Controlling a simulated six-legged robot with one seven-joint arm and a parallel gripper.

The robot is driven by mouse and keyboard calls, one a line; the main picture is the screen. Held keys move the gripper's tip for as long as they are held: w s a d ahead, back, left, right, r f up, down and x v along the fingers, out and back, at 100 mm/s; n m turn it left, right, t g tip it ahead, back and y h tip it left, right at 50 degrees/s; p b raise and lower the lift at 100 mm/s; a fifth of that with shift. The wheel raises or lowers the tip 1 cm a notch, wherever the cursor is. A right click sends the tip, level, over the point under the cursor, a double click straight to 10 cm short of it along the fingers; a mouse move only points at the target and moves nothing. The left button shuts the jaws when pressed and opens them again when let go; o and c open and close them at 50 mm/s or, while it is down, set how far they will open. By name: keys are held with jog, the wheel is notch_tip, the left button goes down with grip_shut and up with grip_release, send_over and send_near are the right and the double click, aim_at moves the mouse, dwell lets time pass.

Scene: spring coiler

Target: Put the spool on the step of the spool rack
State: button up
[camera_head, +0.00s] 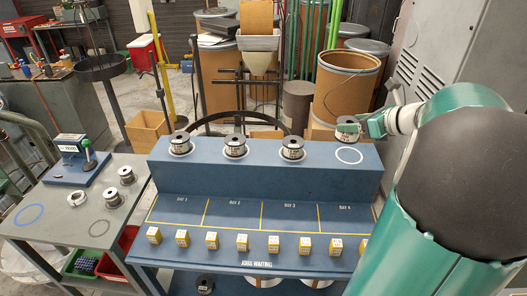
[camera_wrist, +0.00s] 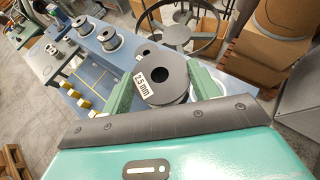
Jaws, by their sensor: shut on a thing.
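The held spool (camera_head: 347,126) has dark flanges and a white label that reads "2.5 mm" in the wrist view (camera_wrist: 146,83). My gripper (camera_head: 362,124) is shut on it, with one green finger on each side in the wrist view (camera_wrist: 163,82). The spool appears roughly upright above the empty white ring (camera_head: 348,155) at the right end of the upper step (camera_head: 265,163) of the blue spool rack. A gap shows between spool and ring in the head view. Three other spools stand along that step: left (camera_head: 180,142), middle (camera_head: 235,145) and right (camera_head: 292,147).
The rack's lower shelf (camera_head: 236,215) has marked bays and several small yellow boxes (camera_head: 242,242). A grey table (camera_head: 60,200) at left holds several small spools and a blue device (camera_head: 72,160). Brown drums (camera_head: 345,85) stand behind the rack.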

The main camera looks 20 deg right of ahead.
aim_at(351, 135)
jog(key=s, duration=0.5)
jog(key=shift+s+a, duration=0.4)
jog(key=shift+y, duration=0.3)
jog(key=w+d+f, duration=0.6)
jog(key=w, duration=0.1)
jog(key=w+d+f, duration=0.2)
jog(key=w+f, duration=0.1)
jog(key=shift+w+d+f, duration=0.1)
jog(key=shift+w+d, duration=0.05)
jog(key=shift+d, duration=0.25)
jog(key=shift+w+d+f, duration=0.2)
jog(key=shift+w+f, duration=0.05)
jog(key=shift+f, duration=1.65)
jog(key=shift+f, duration=0.2)
jog(key=o, duration=1.2)
